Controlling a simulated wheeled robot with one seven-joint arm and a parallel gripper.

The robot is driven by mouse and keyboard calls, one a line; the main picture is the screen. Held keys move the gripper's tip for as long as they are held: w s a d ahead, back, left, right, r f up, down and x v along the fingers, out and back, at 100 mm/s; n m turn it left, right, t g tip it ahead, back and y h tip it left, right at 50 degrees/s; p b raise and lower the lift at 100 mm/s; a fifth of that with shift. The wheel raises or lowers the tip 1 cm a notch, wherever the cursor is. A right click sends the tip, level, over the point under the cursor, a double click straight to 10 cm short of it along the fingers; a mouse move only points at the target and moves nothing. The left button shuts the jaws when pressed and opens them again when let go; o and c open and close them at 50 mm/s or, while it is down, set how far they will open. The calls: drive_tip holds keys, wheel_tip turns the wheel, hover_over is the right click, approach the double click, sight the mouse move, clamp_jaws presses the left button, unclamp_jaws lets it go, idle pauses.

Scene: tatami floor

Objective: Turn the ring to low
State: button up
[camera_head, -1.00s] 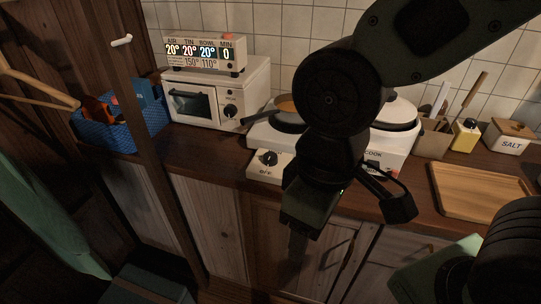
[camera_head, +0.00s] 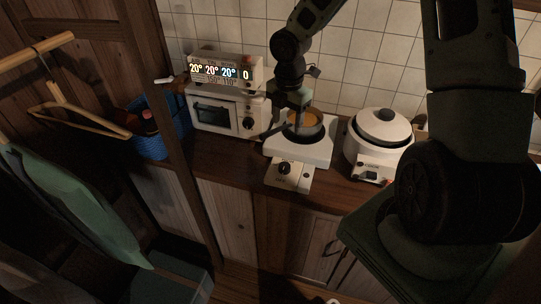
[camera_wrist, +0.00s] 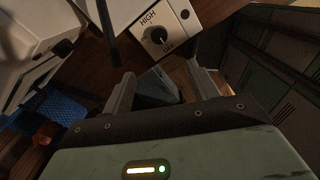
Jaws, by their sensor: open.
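The ring is a white hot plate (camera_head: 318,154) on the counter, with a pan (camera_head: 305,125) of orange-brown food on it. Its control box in front carries a dark round knob (camera_head: 284,168). In the wrist view the knob (camera_wrist: 157,36) sits on a white panel lettered HIGH and OFF; its exact setting is hard to read. My gripper (camera_head: 284,122) is over the left side of the ring, behind the knob. In the wrist view my gripper (camera_wrist: 160,80) has its fingers spread, with nothing held between them and the knob beyond their tips.
A white oven (camera_head: 222,118) with a lit display (camera_head: 220,71) stands left of the ring. A white lidded cooker (camera_head: 378,135) stands close on its right. A blue basket (camera_head: 178,135) is at the far left, beside a wooden post. The counter's front strip is clear.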

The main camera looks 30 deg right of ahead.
sight(285, 165)
wheel_tip(285, 165, down, 17)
drive_tip(key=shift+w+d+f, duration=0.1)
drive_tip(key=shift+d+f, duration=0.05)
drive_tip(key=shift+f, duration=0.05)
idle(0.4)
drive_tip(key=c, duration=1)
